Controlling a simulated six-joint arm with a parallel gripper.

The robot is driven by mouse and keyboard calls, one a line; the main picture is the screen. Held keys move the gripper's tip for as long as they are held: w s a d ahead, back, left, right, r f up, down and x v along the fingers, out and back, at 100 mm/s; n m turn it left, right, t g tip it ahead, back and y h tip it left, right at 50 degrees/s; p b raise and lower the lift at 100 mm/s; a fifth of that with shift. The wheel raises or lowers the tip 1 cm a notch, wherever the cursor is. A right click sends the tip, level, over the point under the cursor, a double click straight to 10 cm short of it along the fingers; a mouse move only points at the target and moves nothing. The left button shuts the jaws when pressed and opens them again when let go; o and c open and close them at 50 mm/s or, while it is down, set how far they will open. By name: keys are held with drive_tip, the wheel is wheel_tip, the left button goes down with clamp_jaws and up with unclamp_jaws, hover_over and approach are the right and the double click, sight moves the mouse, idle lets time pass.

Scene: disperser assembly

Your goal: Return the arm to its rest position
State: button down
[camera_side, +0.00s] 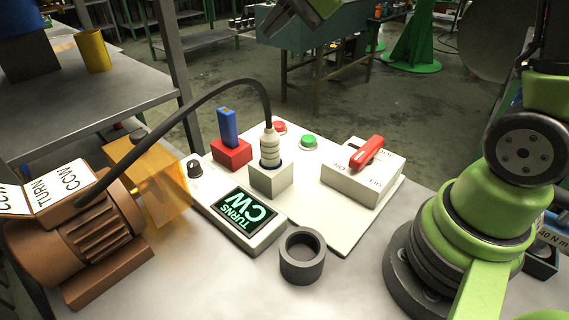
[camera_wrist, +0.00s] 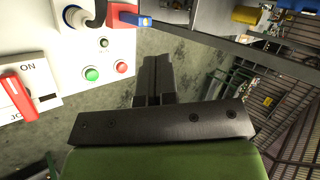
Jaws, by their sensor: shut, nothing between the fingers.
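My gripper (camera_wrist: 153,88) shows in the wrist view as two dark fingers pressed together with nothing between them. In the side view only a dark part of my gripper shows at the top edge, high above the floor behind the table; its fingertips cannot be made out there. My green arm (camera_side: 470,220) stands at the right of the table. The gripper is clear of the white panel (camera_side: 340,225) and touches nothing.
A brown motor (camera_side: 90,240) stands left. A dark ring (camera_side: 302,256) sits in front. Shelving stands behind.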

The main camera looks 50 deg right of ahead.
drive_tip(key=s+a+r+n+h, duration=0.1)
drive_tip(key=s+n, duration=0.8)
drive_tip(key=s, duration=1.1)
drive_tip(key=shift+s+a+g+h, duration=0.15)
drive_tip(key=shift+a+g+h, duration=0.15)
drive_tip(key=shift+a+h, duration=0.35)
